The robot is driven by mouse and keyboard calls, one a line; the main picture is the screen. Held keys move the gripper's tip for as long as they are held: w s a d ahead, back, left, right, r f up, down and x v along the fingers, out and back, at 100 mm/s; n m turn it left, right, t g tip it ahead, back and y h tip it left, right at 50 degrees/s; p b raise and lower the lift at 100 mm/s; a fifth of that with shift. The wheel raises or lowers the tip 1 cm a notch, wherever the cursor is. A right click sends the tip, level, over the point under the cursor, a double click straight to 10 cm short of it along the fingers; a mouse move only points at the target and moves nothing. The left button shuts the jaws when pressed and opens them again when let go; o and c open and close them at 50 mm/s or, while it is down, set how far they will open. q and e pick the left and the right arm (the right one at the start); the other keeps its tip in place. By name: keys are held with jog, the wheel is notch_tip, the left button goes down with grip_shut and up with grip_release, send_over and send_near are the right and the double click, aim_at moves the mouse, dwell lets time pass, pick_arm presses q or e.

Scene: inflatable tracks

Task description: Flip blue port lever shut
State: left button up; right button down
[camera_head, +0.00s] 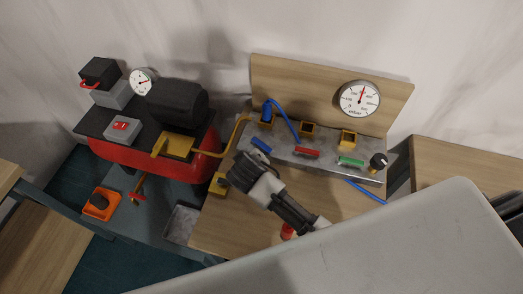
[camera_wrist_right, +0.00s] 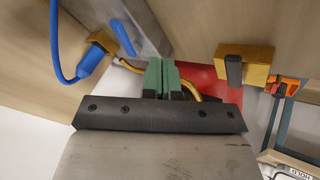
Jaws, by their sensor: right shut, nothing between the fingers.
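The blue port lever (camera_head: 260,145) is a short blue bar on the front of the grey manifold, left of a red lever (camera_head: 307,152) and a green lever (camera_head: 351,161). It appears as a blue bar in the right wrist view (camera_wrist_right: 123,37). A blue hose plug (camera_head: 267,108) sits in the brass port behind it. My right gripper (camera_head: 243,170) is just in front of and below the blue lever, apart from it as far as I can tell. In the wrist view its green fingers (camera_wrist_right: 161,78) are together and empty. My left gripper is out of view.
A brass block with a dark handle (camera_head: 218,183) stands close to the left of my right gripper. A red compressor tank (camera_head: 155,160) is farther left, with a yellow hose (camera_head: 238,130) leading to the manifold. A pressure gauge (camera_head: 360,99) is on the backboard.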

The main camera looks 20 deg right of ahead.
aim_at(261, 145)
jog(key=x, duration=0.4)
jog(key=shift+w+d+r, duration=0.1)
jog(key=shift+d, duration=0.05)
jog(key=shift+w+d+p, duration=0.45)
jog(key=shift+d, duration=0.15)
jog(key=shift+w+d+p, duration=0.4)
jog(key=shift+d, duration=0.25)
jog(key=shift+w+d+f, duration=0.25)
jog(key=shift+d, duration=0.2)
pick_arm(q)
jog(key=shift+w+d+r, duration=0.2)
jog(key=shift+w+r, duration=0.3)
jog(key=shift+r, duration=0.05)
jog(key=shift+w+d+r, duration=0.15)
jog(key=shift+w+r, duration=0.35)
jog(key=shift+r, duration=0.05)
